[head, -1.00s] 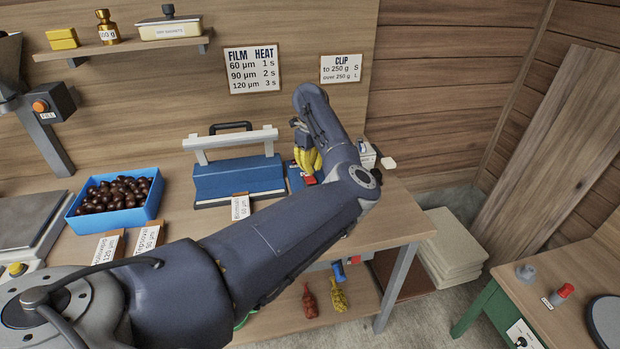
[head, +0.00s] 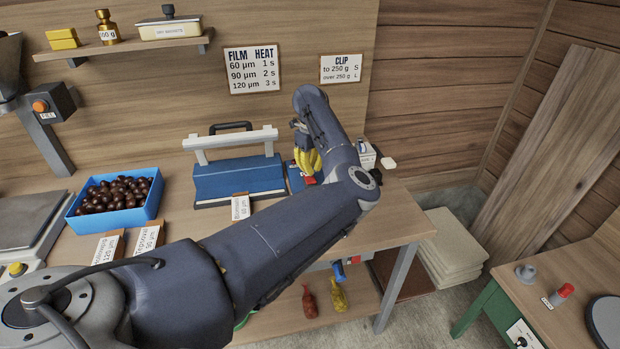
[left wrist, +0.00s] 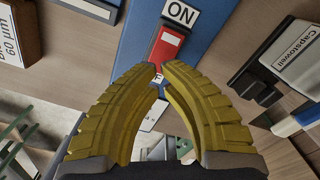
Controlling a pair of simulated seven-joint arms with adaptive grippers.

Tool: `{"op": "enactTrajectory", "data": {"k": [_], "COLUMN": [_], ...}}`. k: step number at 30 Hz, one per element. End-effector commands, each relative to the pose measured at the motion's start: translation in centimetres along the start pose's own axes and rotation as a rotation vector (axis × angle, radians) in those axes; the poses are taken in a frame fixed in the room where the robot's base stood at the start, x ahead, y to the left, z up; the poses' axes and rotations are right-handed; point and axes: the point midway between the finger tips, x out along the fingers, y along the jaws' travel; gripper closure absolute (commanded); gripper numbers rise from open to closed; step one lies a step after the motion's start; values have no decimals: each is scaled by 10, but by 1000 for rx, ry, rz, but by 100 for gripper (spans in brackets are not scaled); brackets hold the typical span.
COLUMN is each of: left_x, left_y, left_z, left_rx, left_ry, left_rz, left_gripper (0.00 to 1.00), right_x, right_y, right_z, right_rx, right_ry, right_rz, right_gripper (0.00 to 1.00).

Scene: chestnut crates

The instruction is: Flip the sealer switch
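The sealer (head: 238,180) is a blue unit with a pale bar and a black handle, on the bench in the head view. Its switch housing (head: 295,178) is at its right end. The red switch (head: 311,180) shows just below my left gripper (head: 309,168). Contact cannot be told. My right gripper is not in view.
A blue bin (head: 151,205) of chestnuts stands left of the sealer. Film cards (head: 108,247) lie near the bench front. A green-legged table (head: 575,318) stands at the right.

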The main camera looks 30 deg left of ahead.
Motion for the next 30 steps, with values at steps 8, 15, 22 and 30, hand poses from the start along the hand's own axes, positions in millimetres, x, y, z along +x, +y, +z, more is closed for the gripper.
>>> {"op": "enactTrajectory", "data": {"k": [8, 15, 22, 30], "left_x": [4, 6, 10, 13], "left_y": [0, 0, 0, 0], "left_z": [0, 0, 0, 0], "left_rx": [0, 1, 1, 1], "left_ry": [0, 0, -1, -1], "left_rz": [0, 0, 0, 1], "left_gripper": [100, 100, 100, 100], "right_x": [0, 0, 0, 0], "right_y": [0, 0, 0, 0], "right_z": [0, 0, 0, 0], "right_rx": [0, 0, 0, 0], "right_ry": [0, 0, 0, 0], "right_rz": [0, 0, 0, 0], "right_gripper": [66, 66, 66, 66]}}
